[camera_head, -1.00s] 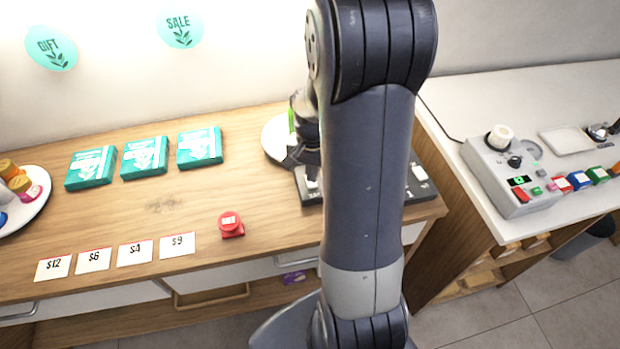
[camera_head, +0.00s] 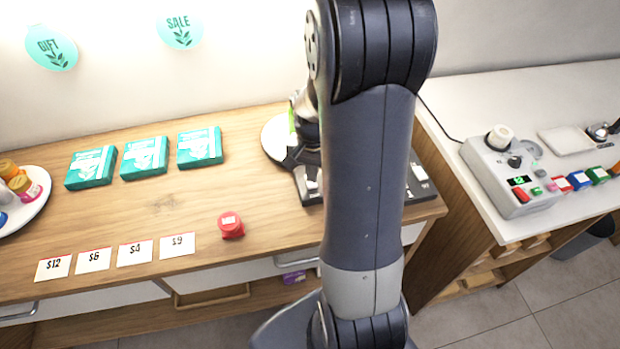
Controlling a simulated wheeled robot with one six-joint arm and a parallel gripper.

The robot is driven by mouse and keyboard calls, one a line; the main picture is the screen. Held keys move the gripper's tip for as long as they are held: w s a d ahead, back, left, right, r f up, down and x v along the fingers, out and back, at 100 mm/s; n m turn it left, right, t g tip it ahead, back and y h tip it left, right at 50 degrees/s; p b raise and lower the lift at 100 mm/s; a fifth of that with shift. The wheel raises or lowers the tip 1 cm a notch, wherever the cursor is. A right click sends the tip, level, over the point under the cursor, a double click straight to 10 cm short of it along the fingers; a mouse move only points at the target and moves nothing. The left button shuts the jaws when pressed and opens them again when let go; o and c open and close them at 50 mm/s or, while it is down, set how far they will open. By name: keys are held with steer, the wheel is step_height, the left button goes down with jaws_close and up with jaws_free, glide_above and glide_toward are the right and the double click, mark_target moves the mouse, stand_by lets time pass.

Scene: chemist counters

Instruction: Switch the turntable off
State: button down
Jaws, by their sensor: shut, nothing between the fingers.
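The turntable stands at the right end of the wooden counter, mostly hidden behind my arm. Its pale round plate (camera_head: 273,138) shows at the left of the arm. Its dark base (camera_head: 308,197) shows at the front left, with a small white control (camera_head: 311,184) on it. The base's right end, with another pale control (camera_head: 419,172), shows beyond the arm. Something green is on or above the plate. My gripper (camera_head: 300,160) is partly hidden behind the arm, over the turntable's left side. It is shut and empty. Whether it touches the turntable cannot be told.
A red object (camera_head: 231,226) stands left of the turntable, near several price cards (camera_head: 93,260). Teal boxes (camera_head: 145,157) lie farther back. A grey control device (camera_head: 508,170) sits on the white counter (camera_head: 480,105) at right. The wooden counter's middle is clear.

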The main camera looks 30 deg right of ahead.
steer(key=shift+f+b, duration=0.75)
steer(key=shift+f, duration=0.2)
stand_by(0.5)
steer(key=shift+r, duration=0.1)
steer(key=shift+r+p, duration=2.8)
steer(key=shift+r, duration=0.75)
steer(key=shift+f, duration=0.15)
step_height(320, 180, down, 7)
steer(key=b, duration=0.5)
steer(key=shift+b, duration=0.35)
